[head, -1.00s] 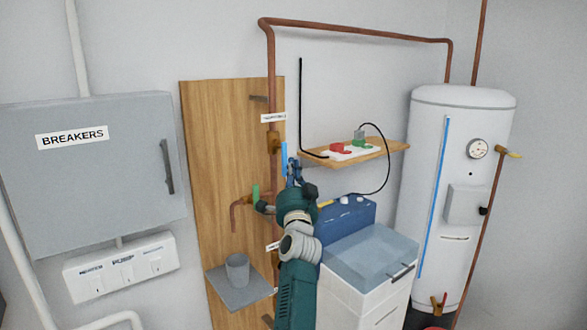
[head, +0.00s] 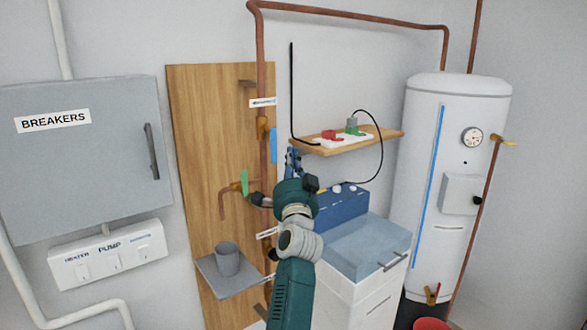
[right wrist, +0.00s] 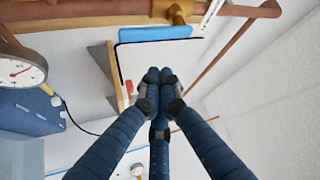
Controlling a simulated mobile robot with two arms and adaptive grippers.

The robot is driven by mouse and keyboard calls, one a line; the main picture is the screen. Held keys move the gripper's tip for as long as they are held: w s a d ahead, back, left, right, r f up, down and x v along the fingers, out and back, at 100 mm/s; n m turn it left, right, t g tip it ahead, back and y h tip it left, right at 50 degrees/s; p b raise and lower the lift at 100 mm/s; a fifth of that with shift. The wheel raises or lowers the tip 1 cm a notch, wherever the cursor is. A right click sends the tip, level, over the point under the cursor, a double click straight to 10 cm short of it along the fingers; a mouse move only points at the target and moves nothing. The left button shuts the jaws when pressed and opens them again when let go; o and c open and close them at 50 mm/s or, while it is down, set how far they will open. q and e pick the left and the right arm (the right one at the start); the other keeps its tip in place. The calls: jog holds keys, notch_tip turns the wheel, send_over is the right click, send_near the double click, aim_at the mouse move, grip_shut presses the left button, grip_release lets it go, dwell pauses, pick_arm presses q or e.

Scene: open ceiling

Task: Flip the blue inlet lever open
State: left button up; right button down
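The blue inlet lever (head: 273,145) is a flat bar beside a brass valve (head: 262,128) on the copper pipe of the wooden board. It stands upright, along the pipe. In the right wrist view the blue lever (right wrist: 155,32) lies across the top, beside the pipe and brass valve. My right gripper (head: 291,156) is just right of and slightly below the lever in the head view. In the right wrist view my right gripper (right wrist: 159,76) has its fingertips together with nothing between them, apart from the lever. My left gripper is out of view.
A green lever (head: 244,182) sits on the tap lower on the board, above a grey cup (head: 227,258). Right of the board are a wooden shelf (head: 385,134), a blue box (head: 345,207) and the white tank (head: 420,160). The breaker box (head: 90,190) hangs left.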

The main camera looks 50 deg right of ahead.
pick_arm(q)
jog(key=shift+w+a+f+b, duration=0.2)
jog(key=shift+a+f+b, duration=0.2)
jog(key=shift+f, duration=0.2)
pick_arm(e)
jog(key=s+a, duration=0.3)
jog(key=shift+w+f, duration=0.1)
